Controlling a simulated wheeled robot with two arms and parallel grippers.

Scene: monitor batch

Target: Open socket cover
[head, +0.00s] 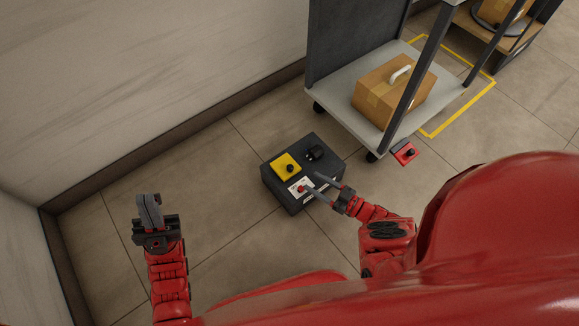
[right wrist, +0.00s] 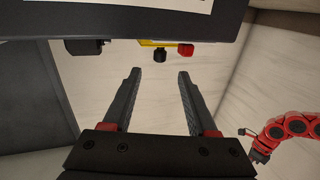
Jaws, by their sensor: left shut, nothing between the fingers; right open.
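A dark control box (head: 291,204) sits on the floor in the head view. On its top are a black socket cover (head: 316,152), a yellow plate with a black knob (head: 290,168), and a red button (head: 302,188) on a white label. The cover appears closed. In the right wrist view, the black part at the left (right wrist: 88,45) looks like the cover. My right gripper (head: 312,181) is open and empty, its fingers reaching over the box's near right edge; contact cannot be told. My left gripper (head: 149,197) is shut and empty, left of the box.
A grey cart (head: 345,112) holding a cardboard box (head: 378,97) stands behind and right of the control box. A small red block with a black knob (head: 404,153) is by the cart. Walls bound the left and back. Floor between my left gripper and the box is clear.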

